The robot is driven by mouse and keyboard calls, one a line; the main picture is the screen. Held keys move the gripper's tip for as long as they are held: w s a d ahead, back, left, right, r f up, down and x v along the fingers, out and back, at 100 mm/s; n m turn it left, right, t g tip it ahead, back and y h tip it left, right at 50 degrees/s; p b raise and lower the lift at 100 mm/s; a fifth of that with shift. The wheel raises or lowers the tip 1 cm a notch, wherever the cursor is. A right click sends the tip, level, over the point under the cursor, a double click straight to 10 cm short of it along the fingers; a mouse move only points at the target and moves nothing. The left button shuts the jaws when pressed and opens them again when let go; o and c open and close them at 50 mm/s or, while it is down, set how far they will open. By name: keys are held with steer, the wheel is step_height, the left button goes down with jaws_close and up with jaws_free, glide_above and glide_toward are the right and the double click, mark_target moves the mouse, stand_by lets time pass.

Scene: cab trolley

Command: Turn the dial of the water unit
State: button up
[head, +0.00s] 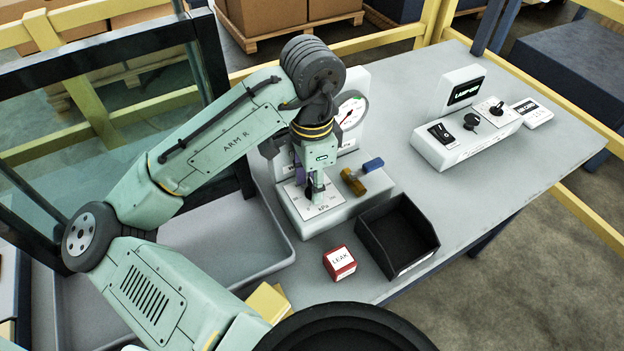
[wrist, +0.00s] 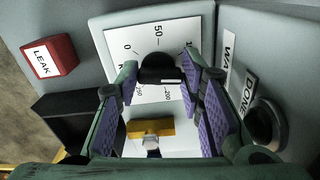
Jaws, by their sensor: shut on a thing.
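The water unit (head: 335,212) is a pale box on the grey table, with a round gauge with a red needle (head: 351,112) at its back. Its dial (wrist: 160,68) is a black knob on a white plate marked 0, 50 and 200. In the head view my gripper (head: 313,186) points down onto the plate and mostly hides the knob. In the wrist view the purple-padded fingers stand on either side of the knob, and my gripper (wrist: 163,76) is shut on it. A small white mark shows at the knob's lower edge.
A black open bin (head: 405,235) and a red-and-white LEAK block (head: 340,263) are in front. A switch panel (head: 465,140) stands farther right. Bare table lies between.

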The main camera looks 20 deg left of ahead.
steer(key=shift+w+m, duration=0.1)
steer(key=shift+m, duration=1.1)
steer(key=o, duration=1.2)
steer(key=shift+c, duration=0.2)
